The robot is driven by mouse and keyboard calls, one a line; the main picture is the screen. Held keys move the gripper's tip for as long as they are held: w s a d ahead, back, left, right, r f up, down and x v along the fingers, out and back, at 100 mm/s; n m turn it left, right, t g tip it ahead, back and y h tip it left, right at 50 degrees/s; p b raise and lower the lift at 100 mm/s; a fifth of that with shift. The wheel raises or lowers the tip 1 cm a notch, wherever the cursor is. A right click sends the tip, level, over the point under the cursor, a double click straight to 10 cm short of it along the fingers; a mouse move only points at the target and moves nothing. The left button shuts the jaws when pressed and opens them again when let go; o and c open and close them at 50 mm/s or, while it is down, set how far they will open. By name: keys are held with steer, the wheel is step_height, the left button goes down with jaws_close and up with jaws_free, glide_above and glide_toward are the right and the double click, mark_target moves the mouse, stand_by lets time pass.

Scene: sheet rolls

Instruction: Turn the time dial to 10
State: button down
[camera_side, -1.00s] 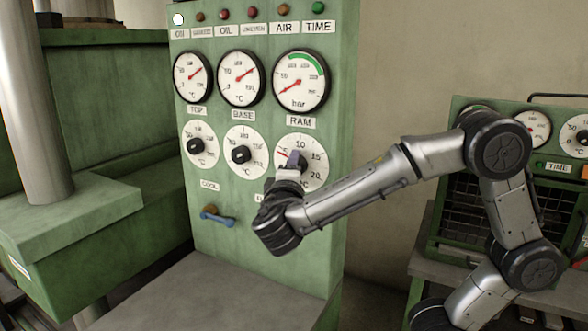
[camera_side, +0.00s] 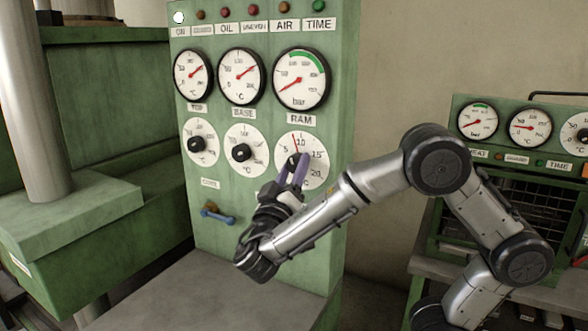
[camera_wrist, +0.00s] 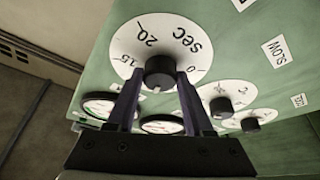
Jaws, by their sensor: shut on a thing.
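The time dial (camera_side: 318,166) is the white disc at the lower right of the green panel, marked 5, 10, 15 and 20. Its red pointer stands near the 10, slightly to its left. In the wrist view the dial (camera_wrist: 126,45) shows "sec", 0, 15 and 20; the part with the 10 is hidden. My gripper (camera_side: 294,168) reaches up from below and is shut on the dark knob (camera_wrist: 159,69), one finger on each side. The gripper also shows in the wrist view (camera_wrist: 160,82).
Two other dials with black knobs, the middle one (camera_side: 241,152) and the left one (camera_side: 196,146), sit left of the time dial. Round gauges (camera_side: 301,80) are above. A blue-handled lever (camera_side: 217,216) is below left. A grey ledge (camera_side: 230,290) extends below the panel.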

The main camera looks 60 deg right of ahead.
steer(key=shift+w+f+m+g+h, duration=0.1)
steer(key=shift+m+g+h, duration=0.3)
steer(key=shift+m, duration=0.75)
steer(key=shift+m+g+h, duration=0.1)
steer(key=shift+m+g, duration=0.5)
steer(key=shift+m, duration=0.95)
steer(key=shift+c, duration=1.4)
jaws_free()
